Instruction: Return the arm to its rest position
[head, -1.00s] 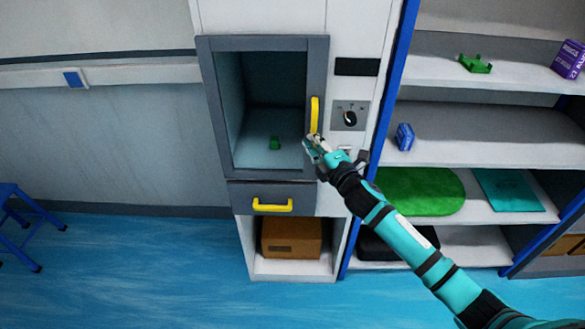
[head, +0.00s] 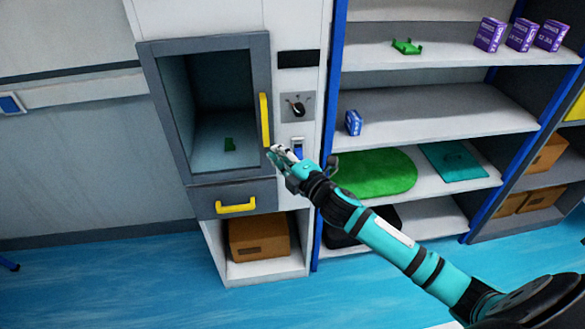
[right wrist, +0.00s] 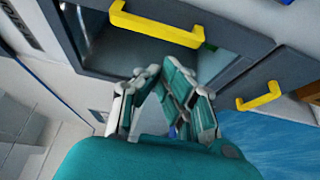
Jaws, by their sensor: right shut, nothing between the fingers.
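My right gripper (head: 281,158) is at the end of my teal arm, which reaches in from the lower right in the head view. It is in front of the white cabinet, just below the yellow vertical handle (head: 264,119) of the grey-framed door. The gripper is shut and empty. In the right wrist view, its fingers (right wrist: 155,75) come together in front of the cabinet, apart from the yellow handle (right wrist: 158,25). My left gripper is not in view.
The cabinet (head: 160,110) has a chamber with a small green object (head: 229,144), a yellow-handled drawer (head: 236,206) and a knob (head: 297,107). A brown box (head: 258,237) sits below. Shelves (head: 430,112) stand close on the right. Blue floor (head: 110,275) lies clear in front.

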